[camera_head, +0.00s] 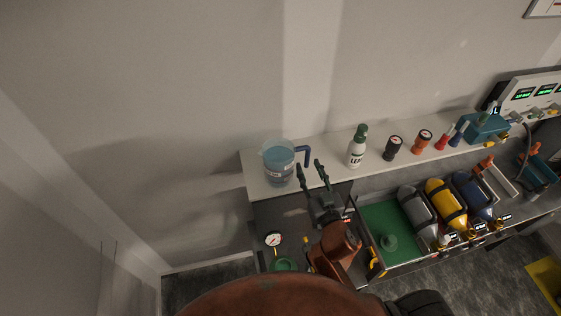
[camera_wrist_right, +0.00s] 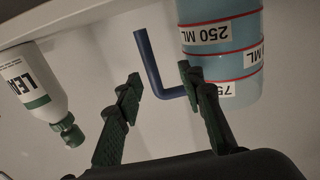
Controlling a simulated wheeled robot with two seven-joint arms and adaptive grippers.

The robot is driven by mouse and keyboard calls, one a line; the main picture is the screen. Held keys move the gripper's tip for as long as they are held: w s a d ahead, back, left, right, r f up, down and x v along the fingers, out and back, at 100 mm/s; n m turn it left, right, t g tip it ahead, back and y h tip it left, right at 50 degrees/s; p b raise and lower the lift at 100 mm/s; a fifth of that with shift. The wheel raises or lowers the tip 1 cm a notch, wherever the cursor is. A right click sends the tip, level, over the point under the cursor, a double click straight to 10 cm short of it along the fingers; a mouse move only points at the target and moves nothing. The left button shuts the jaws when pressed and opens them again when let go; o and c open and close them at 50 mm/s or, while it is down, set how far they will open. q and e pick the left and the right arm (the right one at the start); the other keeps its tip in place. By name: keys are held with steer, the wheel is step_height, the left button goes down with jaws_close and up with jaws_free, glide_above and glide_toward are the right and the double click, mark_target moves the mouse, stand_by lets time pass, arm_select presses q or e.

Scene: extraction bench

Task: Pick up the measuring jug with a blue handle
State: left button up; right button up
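The measuring jug (camera_head: 279,163) is clear with light-blue contents and stands upright at the left end of the white shelf. Its blue handle (camera_head: 307,155) points right. In the right wrist view the jug (camera_wrist_right: 225,65) shows white volume labels and red lines, and the L-shaped handle (camera_wrist_right: 149,63) lies between the fingertips in the picture. My right gripper (camera_head: 310,170), also in the wrist view (camera_wrist_right: 160,77), is open in front of the shelf, close to the handle. I cannot tell whether a finger touches it. My left gripper is out of view.
A white bottle with a green cap (camera_head: 357,147) stands right of the jug on the shelf (camera_head: 325,150). Further right are a black gauge (camera_head: 392,147) and an orange one (camera_head: 421,140). Below are a green tray (camera_head: 383,219) and several cylinders, including a yellow one (camera_head: 445,203).

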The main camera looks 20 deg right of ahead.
mark_target(308, 158)
steer(key=shift+w+d, duration=0.3)
steer(key=shift+w, duration=0.1)
steer(key=shift+w+d+r+p, duration=0.1)
steer(key=shift+w+d+p, duration=0.1)
steer(key=shift+w+p, duration=0.25)
steer(key=shift+w+d+r+p, duration=0.15)
steer(key=shift+w+p, duration=0.15)
steer(key=shift+w, duration=0.25)
steer(key=w, duration=0.2)
steer(key=shift+w+d+f+p, duration=0.15)
steer(key=shift+w+f+p, duration=0.15)
steer(key=shift+w, duration=0.1)
steer(key=c, duration=0.5)
jaws_close()
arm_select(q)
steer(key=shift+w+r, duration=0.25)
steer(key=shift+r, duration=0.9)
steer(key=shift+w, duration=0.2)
arm_select(e)
steer(key=shift+r, duration=0.2)
